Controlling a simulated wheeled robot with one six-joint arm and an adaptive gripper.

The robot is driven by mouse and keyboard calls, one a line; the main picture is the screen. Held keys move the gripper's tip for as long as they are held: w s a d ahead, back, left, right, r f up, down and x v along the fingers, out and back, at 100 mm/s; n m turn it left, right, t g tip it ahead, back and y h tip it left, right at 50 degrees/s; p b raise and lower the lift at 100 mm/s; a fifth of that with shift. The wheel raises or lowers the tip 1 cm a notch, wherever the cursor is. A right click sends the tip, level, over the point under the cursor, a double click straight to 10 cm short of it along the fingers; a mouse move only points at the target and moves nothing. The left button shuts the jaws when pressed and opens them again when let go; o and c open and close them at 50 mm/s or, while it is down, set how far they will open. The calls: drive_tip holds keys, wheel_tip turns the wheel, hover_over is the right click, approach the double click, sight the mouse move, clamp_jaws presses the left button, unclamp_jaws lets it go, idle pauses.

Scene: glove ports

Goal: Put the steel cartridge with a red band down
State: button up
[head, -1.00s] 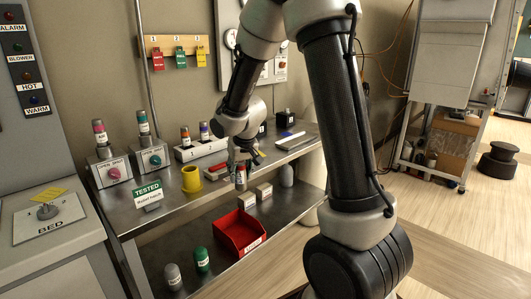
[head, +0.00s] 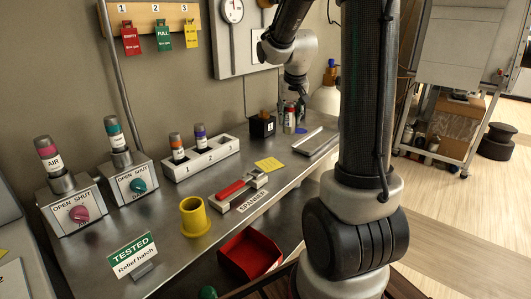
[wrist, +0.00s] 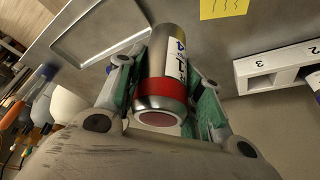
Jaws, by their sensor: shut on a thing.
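The steel cartridge with a red band (wrist: 160,85) is in my gripper. In the wrist view it lies between the two green-padded fingers, with a white label, the red band near its closer end and a pinkish end face. My gripper (wrist: 163,97) is shut on it. In the head view my gripper (head: 293,108) is low over the far end of the steel bench (head: 215,178), and the cartridge (head: 289,120) shows small there, between the black box and the grey tray. I cannot tell whether it touches the bench.
The black box (head: 262,125), grey tray (head: 318,141), yellow note (head: 269,163), red-handled spanner (head: 236,188) and yellow cup (head: 194,216) are on the bench. A red bin (head: 250,254) is below.

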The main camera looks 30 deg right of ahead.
wheel_tip(320, 180, down, 9)
drive_tip(key=shift+f, duration=0.1)
idle(0.4)
drive_tip(key=o, duration=1.2)
